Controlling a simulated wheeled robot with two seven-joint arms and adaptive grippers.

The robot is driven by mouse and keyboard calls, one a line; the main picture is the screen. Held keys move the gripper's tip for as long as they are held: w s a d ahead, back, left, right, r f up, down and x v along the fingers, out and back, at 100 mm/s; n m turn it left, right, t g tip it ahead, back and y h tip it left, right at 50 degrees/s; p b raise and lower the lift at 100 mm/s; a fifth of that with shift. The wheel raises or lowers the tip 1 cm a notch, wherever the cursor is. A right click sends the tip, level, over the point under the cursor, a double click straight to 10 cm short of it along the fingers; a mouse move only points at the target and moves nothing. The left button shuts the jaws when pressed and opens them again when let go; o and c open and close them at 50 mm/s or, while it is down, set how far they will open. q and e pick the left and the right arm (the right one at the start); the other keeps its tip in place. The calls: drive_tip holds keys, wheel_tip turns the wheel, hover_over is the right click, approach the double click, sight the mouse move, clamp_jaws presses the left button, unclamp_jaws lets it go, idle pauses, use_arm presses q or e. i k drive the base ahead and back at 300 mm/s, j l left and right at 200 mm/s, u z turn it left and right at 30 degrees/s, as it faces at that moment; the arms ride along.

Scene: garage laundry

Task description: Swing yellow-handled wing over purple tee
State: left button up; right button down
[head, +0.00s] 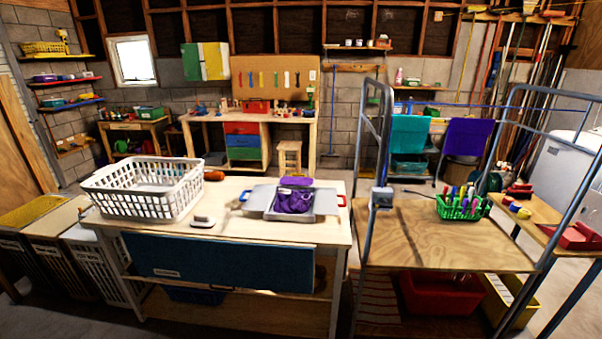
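A grey folding board (262,207) lies on the light wooden table in the middle of the head view. The purple tee (294,202) lies bunched on its middle panel, and another purple patch (296,182) shows at the board's far edge. A blue handle (244,196) sticks out at the board's left and a red handle (341,201) at its right. I cannot make out a yellow handle. Neither of my grippers is in view.
A white laundry basket (145,200) stands left of the board on the table (225,181). A small white-topped brush or iron-like item (203,221) lies between them. Right, a metal-framed wooden cart (410,238) carries a green basket (462,208) of bottles.

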sight(304, 181)
drive_tip(key=i+j+z, duration=0.35)
drive_tip(key=i, duration=0.35)
drive_tip(key=i+j+z, duration=0.4)
drive_tip(key=i, duration=0.25)
drive_tip(key=j, duration=0.1)
